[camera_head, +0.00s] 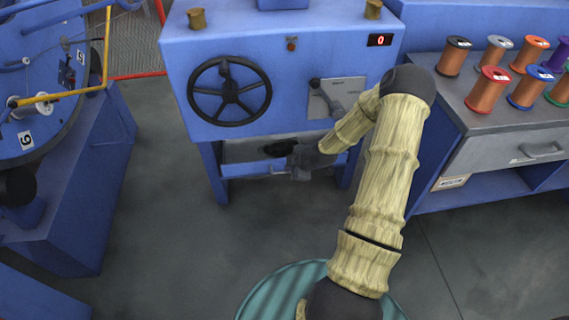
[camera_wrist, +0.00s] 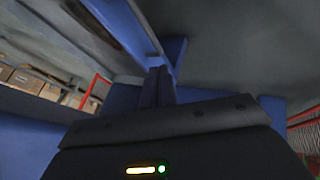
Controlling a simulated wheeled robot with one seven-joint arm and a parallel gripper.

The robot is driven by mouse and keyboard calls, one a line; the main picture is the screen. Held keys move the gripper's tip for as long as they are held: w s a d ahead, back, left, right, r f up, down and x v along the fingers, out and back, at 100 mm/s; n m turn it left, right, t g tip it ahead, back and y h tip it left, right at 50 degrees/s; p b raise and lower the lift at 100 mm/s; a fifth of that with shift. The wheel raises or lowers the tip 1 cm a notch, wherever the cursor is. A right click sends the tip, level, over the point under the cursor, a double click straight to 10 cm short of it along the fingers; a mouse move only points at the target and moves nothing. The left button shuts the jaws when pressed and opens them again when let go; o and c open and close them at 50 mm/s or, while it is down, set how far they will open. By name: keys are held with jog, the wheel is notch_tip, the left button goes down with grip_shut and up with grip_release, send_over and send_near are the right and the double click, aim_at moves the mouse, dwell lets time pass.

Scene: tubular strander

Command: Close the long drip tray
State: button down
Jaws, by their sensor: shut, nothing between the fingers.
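Low between the legs of the blue machine is a long, shallow blue piece with a grey inside, which looks like the long drip tray (camera_head: 240,170). Its front edge runs left to right below the machine body. My gripper (camera_head: 298,162) is at the right part of this edge, with my forearm covering the tray's right end. In the wrist view the two fingers (camera_wrist: 158,87) are together, with nothing seen between them. A blue edge (camera_wrist: 138,28) runs from the top towards the fingertips. I cannot tell whether the fingers touch it.
The blue machine (camera_head: 205,75) carries a black handwheel (camera_head: 230,107) and a small lever plate (camera_head: 338,97) above the tray. A bench with wire spools (camera_head: 487,90) and a grey drawer (camera_head: 505,150) stands at the right. Blue machinery (camera_head: 75,185) is at the left. Grey floor (camera_head: 165,220) lies open between.

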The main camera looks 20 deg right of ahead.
jog(key=shift+p+v, duration=0.6)
jog(key=shift+v, duration=1.25)
jog(key=shift+w+a, duration=0.1)
jog(key=shift+r, duration=0.1)
jog(key=s+a+r+m+g+h+p, duration=0.1)
jog(key=s+a+r+m+p, duration=0.35)
jog(key=r, duration=0.55)
jog(key=s+a+r+m+g+h+p, duration=0.1)
jog(key=s+a+r+m+g, duration=0.1)
jog(key=s+a+r+m, duration=0.45)
jog(key=s+a+r+m+g+h+p, duration=0.1)
jog(key=s+a+r+m+p, duration=0.2)
jog(key=s+r, duration=0.65)
notch_tip(320, 180, up, 40)
jog(key=w+p, duration=0.2)
jog(key=p, duration=3.5)
jog(key=shift+a+r, duration=0.25)
jog(key=shift+a, duration=0.1)
